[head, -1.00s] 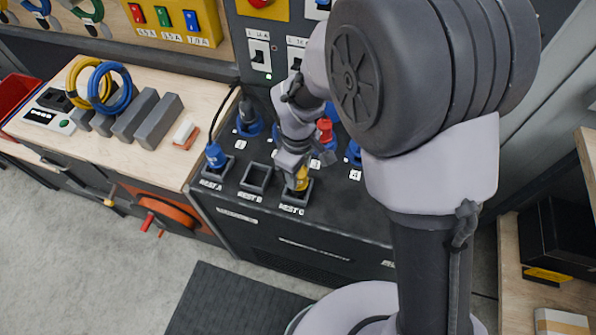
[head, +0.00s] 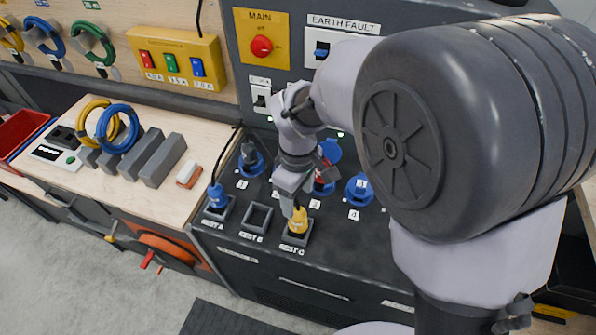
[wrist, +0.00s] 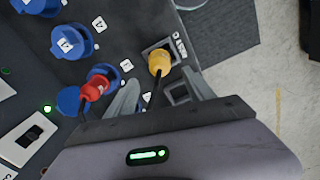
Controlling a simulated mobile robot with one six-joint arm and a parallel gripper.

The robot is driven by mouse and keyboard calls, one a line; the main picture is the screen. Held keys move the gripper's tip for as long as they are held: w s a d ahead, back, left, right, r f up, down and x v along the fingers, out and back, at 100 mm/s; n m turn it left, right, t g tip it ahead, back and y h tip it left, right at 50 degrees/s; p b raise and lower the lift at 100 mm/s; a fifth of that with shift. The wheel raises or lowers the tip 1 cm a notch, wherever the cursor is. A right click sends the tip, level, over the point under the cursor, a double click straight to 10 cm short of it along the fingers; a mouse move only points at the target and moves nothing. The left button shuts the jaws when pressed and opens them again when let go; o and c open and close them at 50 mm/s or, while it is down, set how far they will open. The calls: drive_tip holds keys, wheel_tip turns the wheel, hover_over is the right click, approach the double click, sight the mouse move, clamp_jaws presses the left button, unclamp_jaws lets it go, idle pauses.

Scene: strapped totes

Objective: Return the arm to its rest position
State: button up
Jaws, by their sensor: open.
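My gripper (head: 292,200) is at the end of my bent arm, above the black console top. In the wrist view its two fingers (wrist: 160,95) are spread apart with nothing held between them. A yellow plug (head: 298,221) stands in the holder marked REST C, just below and beside the fingertips in the head view. In the wrist view the yellow plug (wrist: 159,62) sits beyond the fingertips, apart from them, with its black cable running back between the fingers.
A red plug (wrist: 94,89) sits in a blue socket close to one finger. A blue plug (head: 217,197) stands in REST A; the REST B holder (head: 257,217) is empty. The upright panel with the red MAIN knob (head: 262,46) rises behind. A wooden bench (head: 110,190) is at left.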

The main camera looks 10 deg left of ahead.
wheel_tip(320, 180, up, 8)
drive_tip(key=r+p, duration=0.1)
drive_tip(key=p, duration=0.1)
drive_tip(key=s+d+f+m+t+y+b, duration=0.1)
drive_tip(key=s+d+m+t+b, duration=0.2)
drive_tip(key=s+d+m+b, duration=0.3)
drive_tip(key=s+d+f+m+t+y+b, duration=0.1)
drive_tip(key=s+d+m+b, duration=0.5)
drive_tip(key=d+m, duration=0.6)
drive_tip(key=shift+s+d+f+t+b, duration=0.2)
drive_tip(key=shift+d+f+t+b, duration=0.35)
drive_tip(key=shift+d+t+b, duration=0.3)
drive_tip(key=shift+a, duration=0.1)
